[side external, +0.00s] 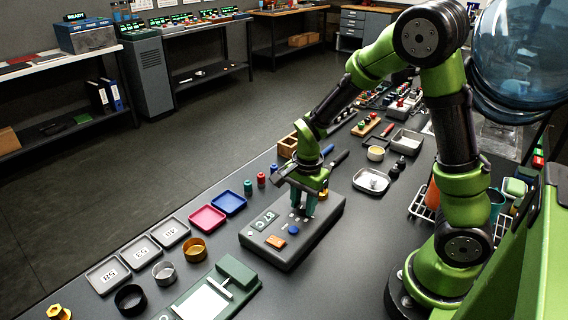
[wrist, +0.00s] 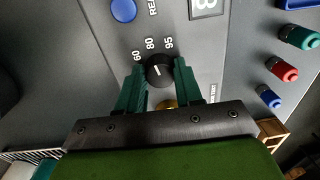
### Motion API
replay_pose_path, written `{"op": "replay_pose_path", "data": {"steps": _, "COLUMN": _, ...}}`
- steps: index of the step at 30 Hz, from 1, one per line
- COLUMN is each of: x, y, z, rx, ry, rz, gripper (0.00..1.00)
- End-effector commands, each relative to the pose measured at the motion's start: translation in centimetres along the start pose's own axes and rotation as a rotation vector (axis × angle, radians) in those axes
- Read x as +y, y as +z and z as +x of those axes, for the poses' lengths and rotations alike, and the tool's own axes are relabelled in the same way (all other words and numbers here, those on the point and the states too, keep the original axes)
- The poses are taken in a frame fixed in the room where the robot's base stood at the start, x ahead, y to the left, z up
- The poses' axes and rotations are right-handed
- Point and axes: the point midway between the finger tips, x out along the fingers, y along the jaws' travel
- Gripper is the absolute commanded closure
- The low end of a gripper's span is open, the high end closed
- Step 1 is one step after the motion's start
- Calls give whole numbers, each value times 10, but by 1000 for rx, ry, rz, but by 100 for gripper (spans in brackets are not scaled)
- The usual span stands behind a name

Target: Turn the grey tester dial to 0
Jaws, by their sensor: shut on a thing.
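The grey tester (side external: 322,232) is a flat box on the bench with a display (side external: 264,220), an orange button (side external: 276,241) and a blue button (side external: 293,229). In the wrist view its dark dial (wrist: 159,70) sits between the green fingers of my gripper (wrist: 158,76), which is shut on it. A white line on the dial points up and slightly left, towards the marks 60 and 80; 95 is to the right. No 0 mark is visible. In the side view my gripper (side external: 303,212) points down onto the tester, and the fingers hide the dial.
A blue tray (side external: 229,204), a red tray (side external: 207,218) and several numbered grey trays (side external: 141,250) lie left of the tester. Small red and green cylinders (side external: 261,180) stand behind it. A metal dish (side external: 371,182) is to the right. A brassy part (wrist: 167,104) shows below the dial.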

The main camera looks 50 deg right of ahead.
Motion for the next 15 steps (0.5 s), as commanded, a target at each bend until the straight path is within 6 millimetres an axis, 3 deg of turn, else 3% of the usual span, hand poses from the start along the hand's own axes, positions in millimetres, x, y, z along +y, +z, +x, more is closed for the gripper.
{"op": "replay_pose_path", "data": {"steps": 8, "x": 0, "y": 0, "z": 0, "rx": -7, "ry": -1, "rz": -121, "gripper": 95}}
{"op": "replay_pose_path", "data": {"steps": 15, "x": 0, "y": -1, "z": -1, "rx": -15, "ry": -1, "rz": -327, "gripper": 95}}
